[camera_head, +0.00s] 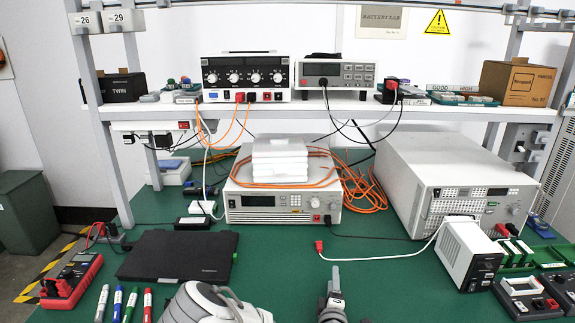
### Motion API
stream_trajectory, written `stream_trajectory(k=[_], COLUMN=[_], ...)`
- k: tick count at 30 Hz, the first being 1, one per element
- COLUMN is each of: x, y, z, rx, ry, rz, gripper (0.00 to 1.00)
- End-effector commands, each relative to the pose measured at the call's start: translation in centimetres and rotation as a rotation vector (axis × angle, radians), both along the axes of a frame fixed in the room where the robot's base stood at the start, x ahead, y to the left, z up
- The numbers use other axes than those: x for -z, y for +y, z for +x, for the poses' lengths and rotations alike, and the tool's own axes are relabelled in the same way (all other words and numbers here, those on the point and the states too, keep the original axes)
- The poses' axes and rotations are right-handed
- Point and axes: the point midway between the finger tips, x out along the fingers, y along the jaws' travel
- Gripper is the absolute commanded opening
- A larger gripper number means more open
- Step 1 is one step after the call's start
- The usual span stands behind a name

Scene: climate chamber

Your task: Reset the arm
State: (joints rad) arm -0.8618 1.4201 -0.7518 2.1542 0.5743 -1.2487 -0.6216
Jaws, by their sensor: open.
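My gripper (334,276) shows at the bottom centre, pointing away over the green bench top. It is seen nearly along its length, so the gap between its fingers is hard to make out. Nothing shows held in it. A white and grey link of my arm (213,304) shows at the bottom, left of the gripper. The lower part of the arm is cut off by the picture edge.
A black laptop (180,255), markers and a red multimeter (72,279) lie left. A power supply (280,203), large grey instrument (440,190) and white box (467,254) stand behind and right. A red-tipped cable (380,257) lies beyond my gripper. Bench around the gripper is clear.

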Motion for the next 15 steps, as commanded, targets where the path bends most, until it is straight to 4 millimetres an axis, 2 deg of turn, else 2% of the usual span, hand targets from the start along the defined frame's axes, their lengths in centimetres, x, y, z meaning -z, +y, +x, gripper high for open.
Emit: stream_trajectory(k=[1,7,15], x=[-0.8,-2.1,-5.0], y=[-0.5,-2.1,-2.0], z=[0.1,-0.4,-1.9], rx=[0.043,0.211,0.391], ry=[0.017,0.113,0.260], rz=[0.055,0.291,0.632], gripper=[0.57,0.57,0.57])
